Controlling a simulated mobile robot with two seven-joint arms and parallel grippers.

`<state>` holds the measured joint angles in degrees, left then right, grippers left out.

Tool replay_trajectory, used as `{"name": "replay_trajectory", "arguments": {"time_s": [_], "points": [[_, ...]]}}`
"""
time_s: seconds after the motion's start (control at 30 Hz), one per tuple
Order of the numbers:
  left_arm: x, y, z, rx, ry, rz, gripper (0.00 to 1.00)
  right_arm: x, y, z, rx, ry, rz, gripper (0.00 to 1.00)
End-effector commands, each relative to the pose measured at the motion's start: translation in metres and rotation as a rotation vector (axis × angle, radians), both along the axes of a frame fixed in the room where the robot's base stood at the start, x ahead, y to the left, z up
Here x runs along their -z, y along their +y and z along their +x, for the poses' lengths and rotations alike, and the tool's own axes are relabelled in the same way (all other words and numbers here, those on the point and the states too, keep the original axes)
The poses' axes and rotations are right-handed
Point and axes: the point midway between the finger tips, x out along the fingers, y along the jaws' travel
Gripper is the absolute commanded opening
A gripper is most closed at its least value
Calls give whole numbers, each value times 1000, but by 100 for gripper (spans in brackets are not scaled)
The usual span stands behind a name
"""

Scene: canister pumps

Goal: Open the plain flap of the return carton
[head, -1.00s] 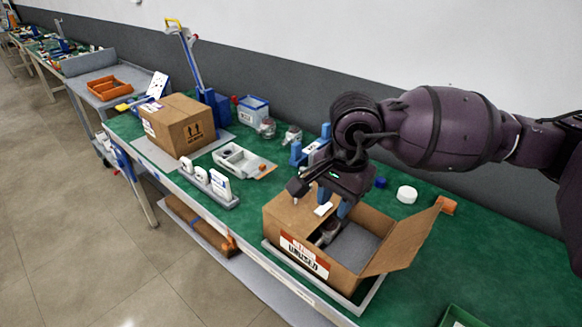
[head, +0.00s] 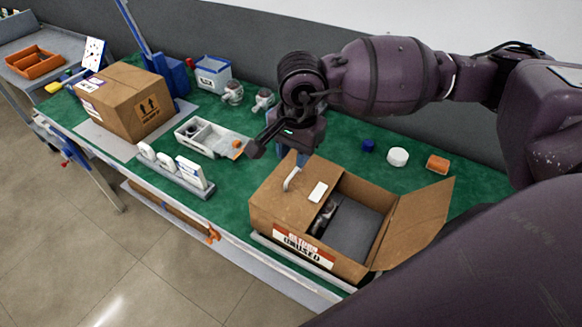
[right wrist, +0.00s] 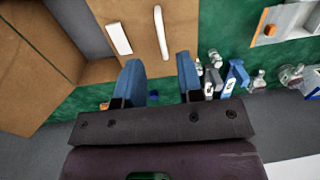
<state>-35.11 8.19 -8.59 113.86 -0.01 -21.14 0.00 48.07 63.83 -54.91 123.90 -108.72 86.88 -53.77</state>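The return carton (head: 290,245), brown with a red and white "UNUSED" label, stands at the table's front edge. Its plain flap (head: 418,222) on the right stands out, swung away from the opening. The left flap (head: 285,195), with a white label and a pale curved handle (head: 291,179), covers the left part. A metallic part, partly hidden, lies inside beside a grey surface. My right gripper (head: 302,158) is at the carton's back left edge. In the right wrist view its blue fingers (right wrist: 160,76) are apart and empty, near the handle (right wrist: 160,32). My left gripper is out of view.
A closed carton (head: 122,103) stands at the left. A grey tray (head: 205,140) and a rack of white pieces (head: 175,170) lie between. A blue cap (head: 368,146), a white cap (head: 398,157) and an orange piece (head: 437,163) lie behind the return carton.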

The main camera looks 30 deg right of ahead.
Motion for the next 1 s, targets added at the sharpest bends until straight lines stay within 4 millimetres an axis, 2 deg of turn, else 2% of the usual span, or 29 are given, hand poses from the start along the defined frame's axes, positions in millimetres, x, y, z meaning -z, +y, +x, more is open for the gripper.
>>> {"name": "replay_trajectory", "arguments": {"time_s": [0.1, 0.3, 0.5, 0.77, 0.87, 1.0], "points": [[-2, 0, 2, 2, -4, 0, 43, 21, 1, 1, 1, 4, 0, 34], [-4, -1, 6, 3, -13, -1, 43, 46, 2, 3, 1, 1, 0, 34], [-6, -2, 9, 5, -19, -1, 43, 56, 2, 3, -1, 0, 1, 34], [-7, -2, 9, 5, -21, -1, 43, 57, 2, 3, -1, 0, 1, 34], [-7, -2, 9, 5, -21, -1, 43, 57, 2, 3, -1, 0, 0, 22], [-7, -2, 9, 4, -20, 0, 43, 57, 2, 3, -1, 0, 0, 1]]}}
